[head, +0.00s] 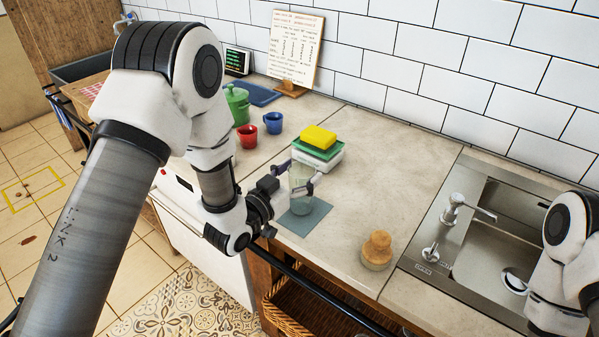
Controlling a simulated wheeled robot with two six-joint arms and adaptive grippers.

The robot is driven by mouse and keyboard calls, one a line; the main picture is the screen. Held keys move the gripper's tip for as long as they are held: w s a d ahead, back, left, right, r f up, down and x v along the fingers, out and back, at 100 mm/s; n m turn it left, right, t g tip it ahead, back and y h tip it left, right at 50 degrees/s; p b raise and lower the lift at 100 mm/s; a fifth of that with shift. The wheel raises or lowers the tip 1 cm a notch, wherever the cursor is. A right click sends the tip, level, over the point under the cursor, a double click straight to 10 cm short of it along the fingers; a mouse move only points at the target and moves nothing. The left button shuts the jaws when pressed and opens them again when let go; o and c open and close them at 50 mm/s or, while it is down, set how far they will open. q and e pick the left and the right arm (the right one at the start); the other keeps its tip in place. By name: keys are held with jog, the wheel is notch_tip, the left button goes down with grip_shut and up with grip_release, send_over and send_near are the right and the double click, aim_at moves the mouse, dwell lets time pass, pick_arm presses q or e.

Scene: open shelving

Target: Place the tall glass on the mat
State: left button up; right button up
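The tall glass (301,201) is clear and stands upright over the grey-blue mat (318,219) on the counter. Its base appears to be on the mat, towards the mat's back part. My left gripper (301,178) reaches in from the left, with one finger on each side of the glass. The fingers look closed against its wall. Part of the glass is hidden by the fingers. My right arm shows at the right edge over the sink, but its gripper is out of the picture.
A yellow sponge (318,137) lies on a stack behind the glass. A wooden-topped brush (377,250) is right of the mat, before the sink (490,250). The counter between is clear.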

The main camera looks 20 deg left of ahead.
pick_arm(q)
jog(key=shift+s+r, duration=0.1)
jog(key=shift+s, duration=0.05)
jog(key=p+v, duration=0.2)
jog(key=v, duration=1)
jog(key=s+f+n+g+y, duration=0.15)
jog(key=s+f+g, duration=0.35)
jog(key=f, duration=0.6)
jog(key=s+f+n+g+y, duration=0.15)
jog(key=s+f+g, duration=0.35)
jog(key=f, duration=0.6)
jog(key=s+a+f+g+y, duration=0.1)
jog(key=s+f+g, duration=0.2)
jog(key=s, duration=0.4)
jog(key=s+a+f+n+g+y, duration=0.1)
jog(key=s+a+f+g+y, duration=0.1)
jog(key=s+f+g, duration=0.2)
jog(key=s, duration=0.2)
jog(key=shift+s+f+n, duration=0.25)
jog(key=shift+s+n, duration=0.05)
jog(key=shift+s, duration=0.05)
